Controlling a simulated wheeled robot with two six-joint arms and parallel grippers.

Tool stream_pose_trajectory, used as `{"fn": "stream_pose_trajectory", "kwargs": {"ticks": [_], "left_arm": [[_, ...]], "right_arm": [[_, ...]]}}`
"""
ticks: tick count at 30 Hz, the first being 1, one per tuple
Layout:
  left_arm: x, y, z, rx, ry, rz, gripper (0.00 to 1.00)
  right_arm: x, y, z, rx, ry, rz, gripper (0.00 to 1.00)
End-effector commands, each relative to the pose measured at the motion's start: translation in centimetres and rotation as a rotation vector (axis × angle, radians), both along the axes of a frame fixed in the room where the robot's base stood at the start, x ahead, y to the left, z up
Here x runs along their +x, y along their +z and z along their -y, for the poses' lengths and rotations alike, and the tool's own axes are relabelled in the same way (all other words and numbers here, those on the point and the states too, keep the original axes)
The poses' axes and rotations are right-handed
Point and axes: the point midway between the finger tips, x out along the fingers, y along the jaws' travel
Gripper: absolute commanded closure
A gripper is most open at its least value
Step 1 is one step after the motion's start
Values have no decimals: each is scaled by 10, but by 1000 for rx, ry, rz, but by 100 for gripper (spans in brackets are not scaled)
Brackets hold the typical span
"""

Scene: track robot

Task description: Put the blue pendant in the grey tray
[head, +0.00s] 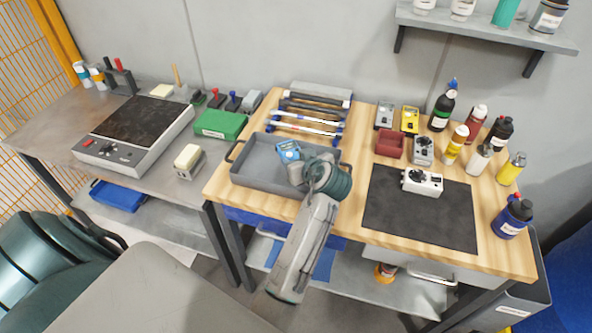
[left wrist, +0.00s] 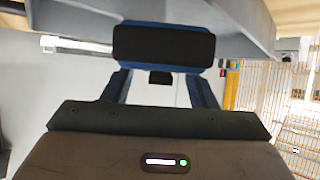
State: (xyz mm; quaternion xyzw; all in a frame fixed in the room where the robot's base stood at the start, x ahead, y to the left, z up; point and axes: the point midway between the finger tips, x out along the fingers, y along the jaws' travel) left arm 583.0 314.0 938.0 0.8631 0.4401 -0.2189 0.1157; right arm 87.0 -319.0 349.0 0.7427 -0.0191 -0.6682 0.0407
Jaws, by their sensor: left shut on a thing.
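The blue pendant (head: 288,150) is a small blue box with a pale patch on its face. In the head view it is at my left gripper (head: 294,163), which is shut on it. The pendant is over the grey tray (head: 262,185), a shallow open box at the left of the wooden bench. The head view does not show clearly whether the pendant touches the tray floor. My wrist hides the tray's right part. The left wrist view shows a blue-edged black shape beyond the gripper body, with grey surfaces above. My right gripper is not in view.
To the right are a dark mat (head: 420,215) with a white device (head: 422,182), a red bin (head: 390,144) and several bottles. A green case (head: 220,124) stands on the grey bench at left.

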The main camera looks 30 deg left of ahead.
Motion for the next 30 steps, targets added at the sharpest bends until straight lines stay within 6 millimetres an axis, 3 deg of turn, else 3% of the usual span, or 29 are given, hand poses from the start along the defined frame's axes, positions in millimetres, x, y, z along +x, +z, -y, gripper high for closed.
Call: {"fn": "stream_pose_trajectory", "kwargs": {"ticks": [12,19,20,21,30], "left_arm": [[0,-47,0,0,-3,-1,83],[0,-51,0,-1,-3,3,83],[0,-51,0,-1,-3,1,44],[0,-51,0,-1,-3,1,37],[0,-51,0,-1,-3,1,37]], "right_arm": [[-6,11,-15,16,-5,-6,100],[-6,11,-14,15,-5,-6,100],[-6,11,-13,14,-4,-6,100],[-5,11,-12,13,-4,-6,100],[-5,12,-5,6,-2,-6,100]]}}
